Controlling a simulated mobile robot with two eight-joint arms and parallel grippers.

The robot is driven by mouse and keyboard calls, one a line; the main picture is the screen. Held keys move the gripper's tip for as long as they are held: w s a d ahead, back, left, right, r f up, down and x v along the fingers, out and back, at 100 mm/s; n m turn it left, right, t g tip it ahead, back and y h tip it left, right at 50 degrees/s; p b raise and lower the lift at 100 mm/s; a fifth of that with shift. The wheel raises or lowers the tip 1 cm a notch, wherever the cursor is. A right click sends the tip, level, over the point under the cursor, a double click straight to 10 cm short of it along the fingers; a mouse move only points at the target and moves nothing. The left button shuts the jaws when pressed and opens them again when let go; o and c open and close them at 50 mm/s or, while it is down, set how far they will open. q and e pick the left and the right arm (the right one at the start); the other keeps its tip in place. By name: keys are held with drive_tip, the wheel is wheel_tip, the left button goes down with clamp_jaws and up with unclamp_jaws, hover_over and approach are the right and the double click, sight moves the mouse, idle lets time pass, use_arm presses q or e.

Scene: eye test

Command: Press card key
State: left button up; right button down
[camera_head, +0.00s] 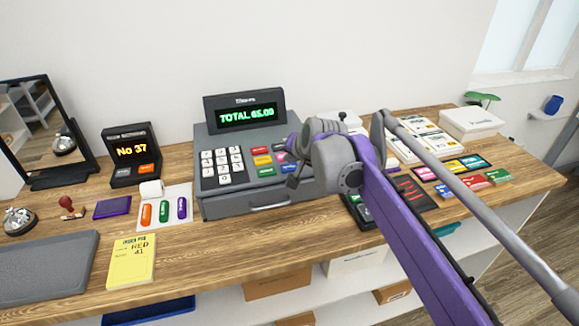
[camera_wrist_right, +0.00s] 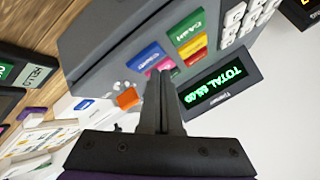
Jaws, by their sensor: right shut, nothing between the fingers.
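The grey cash register (camera_head: 222,200) stands on the wooden counter, its screen (camera_head: 247,116) reading TOTAL 65.00. In the right wrist view, a blue key (camera_wrist_right: 145,56) sits beside the green CASH key (camera_wrist_right: 184,27); its lettering is too small to read surely. In the head view, the blue key shows partly beside my gripper (camera_head: 287,167). My right gripper (camera_head: 294,179) is at the right side of the register's keys, shut and empty. In the wrist view its fingertips (camera_wrist_right: 160,73) overlap the pink key (camera_wrist_right: 160,66); contact cannot be told. My left gripper is not in view.
A card terminal (camera_head: 364,212) stands right of the register, partly behind my arm. Colored cards (camera_head: 472,181) and white boxes (camera_head: 470,122) lie farther right.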

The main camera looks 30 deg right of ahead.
sight(290, 170)
drive_tip(key=shift+f, duration=0.35)
drive_tip(key=shift+f, duration=0.35)
idle(0.5)
drive_tip(key=shift+r, duration=0.1)
drive_tip(key=shift+r+p, duration=0.6)
drive_tip(key=shift+r, duration=0.1)
wheel_tip(290, 170, up, 5)
drive_tip(key=p, duration=0.4)
idle(0.4)
idle(0.5)
